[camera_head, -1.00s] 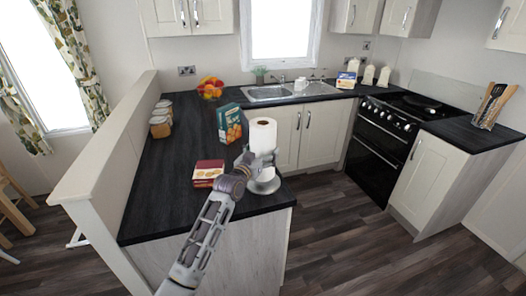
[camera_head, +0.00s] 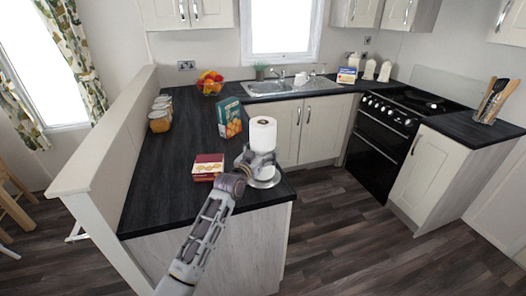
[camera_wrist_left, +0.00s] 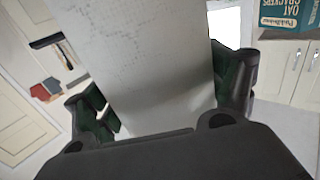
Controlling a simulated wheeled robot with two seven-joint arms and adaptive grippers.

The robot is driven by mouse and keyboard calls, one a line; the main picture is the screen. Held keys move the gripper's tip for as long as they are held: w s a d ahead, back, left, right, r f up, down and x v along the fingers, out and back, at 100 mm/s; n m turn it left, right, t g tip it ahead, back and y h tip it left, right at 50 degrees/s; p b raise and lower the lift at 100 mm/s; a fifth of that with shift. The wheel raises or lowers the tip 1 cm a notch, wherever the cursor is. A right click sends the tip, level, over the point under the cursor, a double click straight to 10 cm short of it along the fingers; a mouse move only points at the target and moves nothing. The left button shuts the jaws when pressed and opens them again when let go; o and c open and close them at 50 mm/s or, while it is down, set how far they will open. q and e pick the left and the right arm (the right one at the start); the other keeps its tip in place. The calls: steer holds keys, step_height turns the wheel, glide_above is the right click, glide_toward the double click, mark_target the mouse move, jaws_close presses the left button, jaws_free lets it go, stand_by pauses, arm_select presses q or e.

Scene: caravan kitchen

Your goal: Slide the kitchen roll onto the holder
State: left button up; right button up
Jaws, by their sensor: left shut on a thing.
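The white kitchen roll (camera_head: 262,135) is upright near the front right corner of the dark worktop. My left gripper (camera_head: 260,160) is shut around its lower part; the roll also fills the middle of the left wrist view (camera_wrist_left: 150,60), between the dark green finger pads. The holder's round silver base (camera_head: 268,182) stands on the worktop, just below the gripper and roll. The holder's post is hidden, and I cannot tell whether it is inside the roll's core. My right gripper is not in view.
A red box (camera_head: 208,166) lies left of the gripper, and a teal cracker box (camera_head: 229,118) stands behind. Several jars (camera_head: 160,121) line the left wall and a fruit bowl (camera_head: 210,84) sits farther back. The worktop's right edge is close to the holder.

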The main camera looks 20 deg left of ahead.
arm_select(q)
steer(key=o, duration=0.8)
steer(key=shift+o, duration=0.9)
steer(key=s+a, duration=0.2)
steer(key=s, duration=0.9)
steer(key=shift+s+a, duration=0.15)
steer(key=shift+s, duration=0.25)
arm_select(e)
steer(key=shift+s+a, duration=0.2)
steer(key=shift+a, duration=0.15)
